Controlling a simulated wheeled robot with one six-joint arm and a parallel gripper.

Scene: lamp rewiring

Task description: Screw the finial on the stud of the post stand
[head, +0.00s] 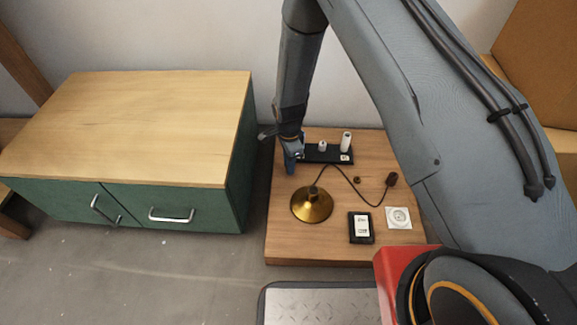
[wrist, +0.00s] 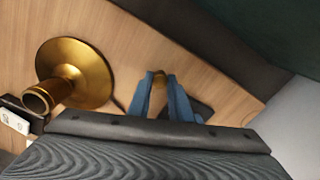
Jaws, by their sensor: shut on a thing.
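My gripper (head: 290,170) is low at the left end of a black holder strip. In the wrist view its blue fingers (wrist: 172,98) are shut on a small brass-coloured piece (wrist: 157,93), which looks like the finial; the fingers hide much of it. A brass stand with a round, flared foot (head: 312,207) is on the board, closer to me than the gripper. In the wrist view this stand (wrist: 88,72) shows a short tube rising toward the camera. It appears to be the post stand; I cannot make out its stud. Finial and stand are apart.
The black strip (head: 314,154) holds white parts. A dark cord (head: 345,176) runs from the stand to a dark plug-like end (head: 391,180). A small brown piece (head: 357,180), black box (head: 361,238) and white socket plate (head: 398,217) lie nearby. A green cabinet (head: 238,175) stands left.

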